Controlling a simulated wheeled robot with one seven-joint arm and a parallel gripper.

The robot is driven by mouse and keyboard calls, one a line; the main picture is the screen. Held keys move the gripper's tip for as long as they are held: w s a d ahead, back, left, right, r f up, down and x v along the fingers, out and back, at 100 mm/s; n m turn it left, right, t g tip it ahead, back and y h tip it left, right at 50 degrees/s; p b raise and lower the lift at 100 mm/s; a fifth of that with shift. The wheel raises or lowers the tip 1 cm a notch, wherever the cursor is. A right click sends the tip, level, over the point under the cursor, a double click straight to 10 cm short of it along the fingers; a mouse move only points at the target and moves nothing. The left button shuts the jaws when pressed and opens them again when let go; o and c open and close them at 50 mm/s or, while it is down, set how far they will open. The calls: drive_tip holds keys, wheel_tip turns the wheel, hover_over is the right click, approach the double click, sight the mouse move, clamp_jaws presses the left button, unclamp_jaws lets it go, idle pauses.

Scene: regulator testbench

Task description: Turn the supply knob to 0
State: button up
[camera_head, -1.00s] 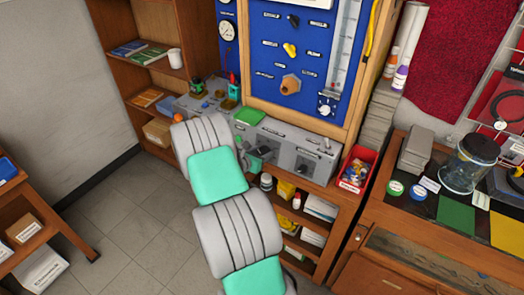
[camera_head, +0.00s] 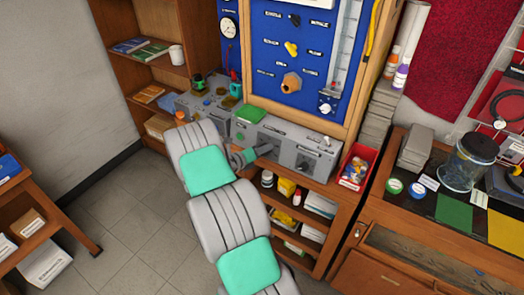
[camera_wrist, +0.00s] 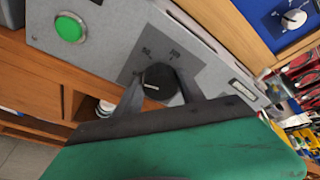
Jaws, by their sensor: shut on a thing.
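A round black knob (camera_wrist: 160,82) sits on a dark dial plate on the grey metal panel in the wrist view. Printed numbers show above it, one seemingly 50; its pointer direction is not clear. The two dark fingers of my gripper (camera_wrist: 160,92) are on either side of the knob, shut on it. In the head view my gripper (camera_head: 264,151) is at the front of the grey panel (camera_head: 290,133) and hides the knob there.
A round green button (camera_wrist: 70,28) is left of the knob. Another dark knob (camera_head: 302,165) sits to the right on the panel. A red bin (camera_head: 356,168) stands right of the panel, and a blue board (camera_head: 268,45) rises behind. Open shelves are below.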

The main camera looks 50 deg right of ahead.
drive_tip(key=shift+n, duration=0.3)
drive_tip(key=o, duration=1.4)
drive_tip(key=shift+c, duration=0.2)
drive_tip(key=b+v, duration=0.1)
drive_tip(key=v, duration=0.7)
drive_tip(key=shift+b, duration=0.4)
